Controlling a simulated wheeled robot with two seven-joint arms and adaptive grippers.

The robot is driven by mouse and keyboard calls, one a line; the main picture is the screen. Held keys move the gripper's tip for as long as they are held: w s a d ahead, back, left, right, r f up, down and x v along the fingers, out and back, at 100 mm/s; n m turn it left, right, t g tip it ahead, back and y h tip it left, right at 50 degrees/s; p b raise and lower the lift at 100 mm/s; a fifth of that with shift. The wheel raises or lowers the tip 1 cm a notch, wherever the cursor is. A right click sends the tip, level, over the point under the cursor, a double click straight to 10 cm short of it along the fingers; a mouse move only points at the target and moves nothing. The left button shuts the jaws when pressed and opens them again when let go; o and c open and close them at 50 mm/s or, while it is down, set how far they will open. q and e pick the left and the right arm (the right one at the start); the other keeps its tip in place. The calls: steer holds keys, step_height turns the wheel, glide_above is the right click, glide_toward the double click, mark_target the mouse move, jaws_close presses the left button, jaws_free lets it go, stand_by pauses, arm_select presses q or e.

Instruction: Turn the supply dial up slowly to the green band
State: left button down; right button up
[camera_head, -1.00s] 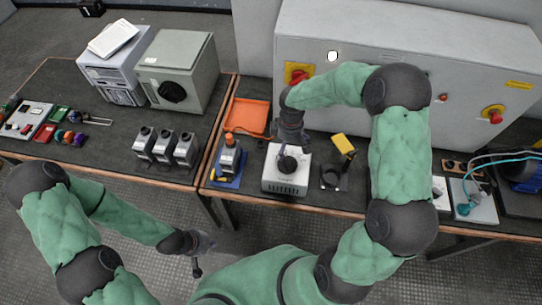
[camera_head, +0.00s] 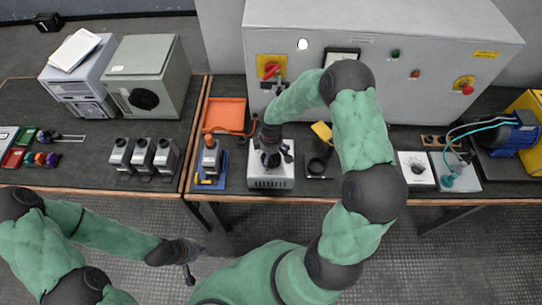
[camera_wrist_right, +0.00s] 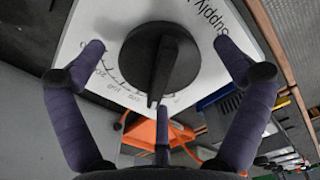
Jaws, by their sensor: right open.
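The supply box (camera_head: 270,181) is a pale unit with a vented front, near the front edge of the bench. Its dial (camera_wrist_right: 158,65) is a round black knob with a raised pointer ridge on a white face. The lettering "Supply" and part of a printed scale show beside it. No green band is visible; part of the face is hidden.
An orange tray (camera_head: 224,114) lies behind and left of the box. A blue stand with an orange-topped part (camera_head: 210,165) is close on its left. A grey cabinet (camera_head: 370,60) rises behind.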

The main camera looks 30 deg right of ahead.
steer(key=shift+f, duration=0.1)
steer(key=c, duration=1.1)
steer(key=shift+c, duration=0.2)
steer(key=shift+f+m+b, duration=0.1)
steer(key=shift+m+b, duration=1)
steer(key=shift+m, duration=0.1)
steer(key=shift+m+b, duration=1)
steer(key=shift+m, duration=0.6)
